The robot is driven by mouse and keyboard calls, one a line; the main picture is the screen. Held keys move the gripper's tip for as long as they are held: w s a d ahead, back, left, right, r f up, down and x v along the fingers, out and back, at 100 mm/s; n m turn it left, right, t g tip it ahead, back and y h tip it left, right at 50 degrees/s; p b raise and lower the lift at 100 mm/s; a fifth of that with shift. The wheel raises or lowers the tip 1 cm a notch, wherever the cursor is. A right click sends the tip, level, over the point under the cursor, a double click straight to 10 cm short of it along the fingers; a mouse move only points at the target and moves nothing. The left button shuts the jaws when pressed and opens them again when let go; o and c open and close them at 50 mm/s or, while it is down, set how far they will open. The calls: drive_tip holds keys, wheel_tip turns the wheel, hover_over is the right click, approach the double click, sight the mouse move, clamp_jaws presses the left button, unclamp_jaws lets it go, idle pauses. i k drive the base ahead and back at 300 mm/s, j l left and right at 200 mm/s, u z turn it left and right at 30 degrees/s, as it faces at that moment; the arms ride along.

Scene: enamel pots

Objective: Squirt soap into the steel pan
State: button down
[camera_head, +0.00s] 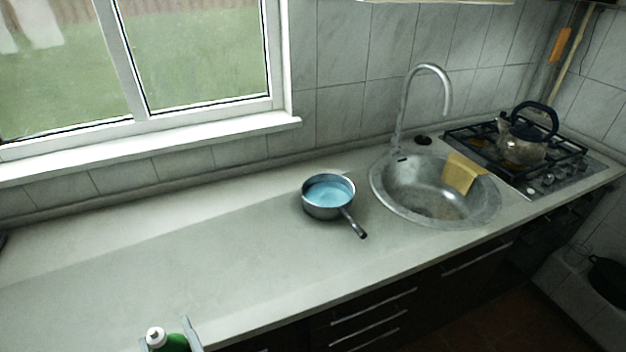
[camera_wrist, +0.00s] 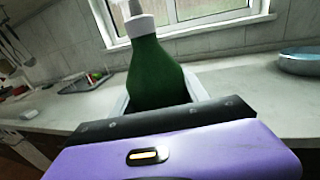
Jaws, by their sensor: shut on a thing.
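The steel pan (camera_head: 314,209) stands on the counter left of the sink, its dark handle pointing toward the front right. Its inside looks light blue; I cannot tell whether that is liquid or the pan's lining. Part of it also shows at the right edge of the wrist view (camera_wrist: 303,65). My gripper (camera_head: 169,338) is shut on the green soap bottle (camera_wrist: 157,72), which is upright with a white top. The bottle (camera_head: 176,343) is at the bottom left of the head view, near the counter's front edge, well apart from the pan. Its lower part is hidden.
The round sink (camera_head: 400,208) with a tall faucet (camera_head: 402,105) and a yellow cloth (camera_head: 461,173) is right of the pan. A kettle (camera_head: 520,142) stands on the stove (camera_head: 545,180). The counter (camera_head: 200,265) between bottle and pan is clear.

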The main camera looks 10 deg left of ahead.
sight(326, 197)
drive_tip(key=i+l, duration=0.2)
drive_tip(key=i, duration=0.25)
drive_tip(key=i+l, duration=0.15)
drive_tip(key=i, duration=0.35)
drive_tip(key=i+l, duration=0.2)
drive_tip(key=i, duration=0.25)
drive_tip(key=i+l, duration=0.15)
drive_tip(key=i, duration=0.3)
